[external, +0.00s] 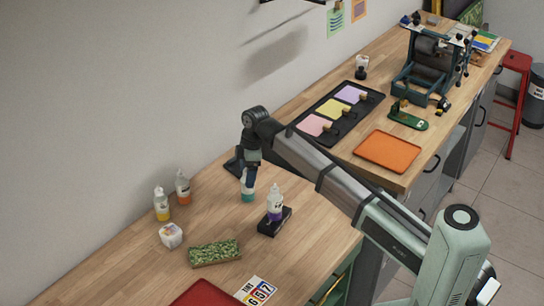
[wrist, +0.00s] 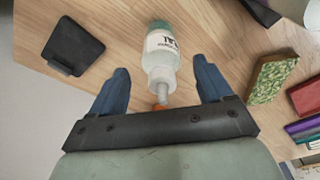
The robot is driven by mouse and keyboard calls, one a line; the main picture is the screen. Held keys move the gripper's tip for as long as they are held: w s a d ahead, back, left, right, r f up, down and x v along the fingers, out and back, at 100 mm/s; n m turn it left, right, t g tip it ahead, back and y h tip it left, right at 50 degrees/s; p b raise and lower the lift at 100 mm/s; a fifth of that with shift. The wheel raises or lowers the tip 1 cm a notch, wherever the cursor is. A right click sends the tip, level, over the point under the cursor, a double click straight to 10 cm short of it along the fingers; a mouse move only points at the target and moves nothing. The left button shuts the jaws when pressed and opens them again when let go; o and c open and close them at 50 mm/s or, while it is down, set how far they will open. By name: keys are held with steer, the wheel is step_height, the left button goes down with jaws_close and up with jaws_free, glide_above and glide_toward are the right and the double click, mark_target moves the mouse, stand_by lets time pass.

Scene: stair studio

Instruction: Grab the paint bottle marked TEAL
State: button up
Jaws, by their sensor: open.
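The teal paint bottle (external: 248,196) stands on the wooden bench in the external view, mostly covered by my gripper (external: 249,182) above it. In the wrist view the bottle (wrist: 161,50) is white with a teal base, and its partly readable label faces the camera. Its pale nozzle points toward the palm, between the two blue fingers. My gripper (wrist: 163,82) is open, with a finger on each side of the bottle's upper part and visible gaps on both sides.
Yellow (external: 161,206) and orange (external: 183,189) bottles, a white cup (external: 171,236) and a green patterned block (external: 214,252) are to the left. A dark flat object (wrist: 72,47) lies nearby.

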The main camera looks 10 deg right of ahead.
mark_target(248, 195)
steer(key=shift+s+a+f, duration=0.1)
steer(key=shift+a+f, duration=0.05)
steer(key=shift+f, duration=0.55)
steer(key=shift+s+a+f, duration=0.1)
steer(key=shift+f, duration=0.6)
steer(key=shift+c, duration=0.3)
steer(key=c, duration=1.1)
steer(key=shift+r, duration=0.1)
steer(key=shift+c, duration=0.2)
